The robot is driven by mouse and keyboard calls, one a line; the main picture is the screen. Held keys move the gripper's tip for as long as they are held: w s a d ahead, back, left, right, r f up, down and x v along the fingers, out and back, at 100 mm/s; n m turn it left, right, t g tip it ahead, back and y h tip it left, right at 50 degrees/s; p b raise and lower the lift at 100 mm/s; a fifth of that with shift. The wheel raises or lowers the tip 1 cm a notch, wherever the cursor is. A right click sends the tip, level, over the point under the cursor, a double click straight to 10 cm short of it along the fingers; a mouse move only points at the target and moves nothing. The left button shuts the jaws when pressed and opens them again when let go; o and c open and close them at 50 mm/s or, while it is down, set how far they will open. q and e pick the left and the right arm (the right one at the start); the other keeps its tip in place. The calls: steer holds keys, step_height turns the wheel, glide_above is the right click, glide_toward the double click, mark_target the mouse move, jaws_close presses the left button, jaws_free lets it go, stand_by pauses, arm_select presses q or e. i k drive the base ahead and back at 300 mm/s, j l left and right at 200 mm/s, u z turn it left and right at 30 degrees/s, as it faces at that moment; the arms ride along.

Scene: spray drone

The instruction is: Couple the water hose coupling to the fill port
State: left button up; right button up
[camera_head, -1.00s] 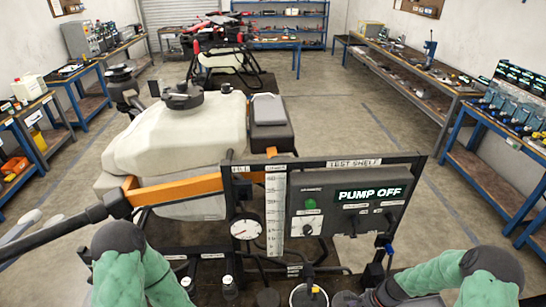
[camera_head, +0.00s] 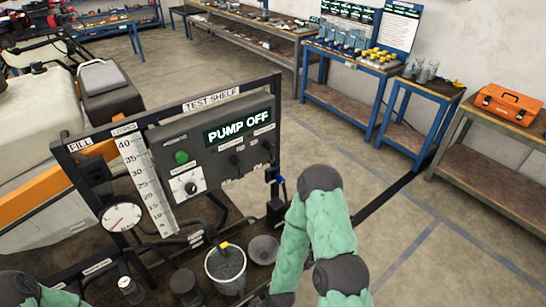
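The test shelf (camera_head: 196,107) stands at left centre with a panel reading PUMP OFF. A label reading FILL (camera_head: 81,145) is on its upper left frame. I cannot make out the fill port itself. A dark fitting with a yellow part (camera_head: 223,244) is over a white-rimmed cup (camera_head: 226,284) below the panel. I cannot tell whether it is the water hose coupling. My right arm comes down at the lower centre. A dark part at its end, perhaps my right gripper (camera_head: 262,298), is cut by the bottom edge. Only a bit of my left arm shows at lower left; its gripper is out of view.
A pressure gauge (camera_head: 121,215) and a ruler strip (camera_head: 148,184) are on the shelf frame. Small dark and clear containers stand below. A white tank (camera_head: 38,115) is behind at left. Benches line the right wall, one with an orange toolbox (camera_head: 508,104). The floor between is clear.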

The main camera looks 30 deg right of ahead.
mark_target(280, 179)
steer(key=z, duration=1)
steer(key=u, duration=1.5)
steer(key=z, duration=1.45)
